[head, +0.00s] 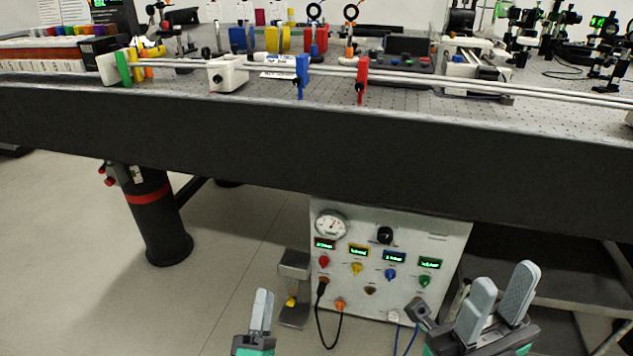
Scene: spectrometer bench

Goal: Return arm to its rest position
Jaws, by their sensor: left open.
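My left gripper (264,298) is low in the head view, left of the control panel, with its grey fingers pointing up. It is seen nearly edge-on, is open, and shows nothing between its fingers. My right gripper (505,280) is at the lower right, in front of the panel's right edge. Its two grey fingers stand apart with nothing between them. Both grippers appear below the tabletop of the optical bench (250,140). Most of both arms is out of view.
A control panel (345,255) with displays, coloured knobs and cables is under the bench. A grey bracket (295,268) is beside it. A black table leg (153,220) stands at left. Rails and optics crowd the benchtop. Floor (60,270) at left is clear.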

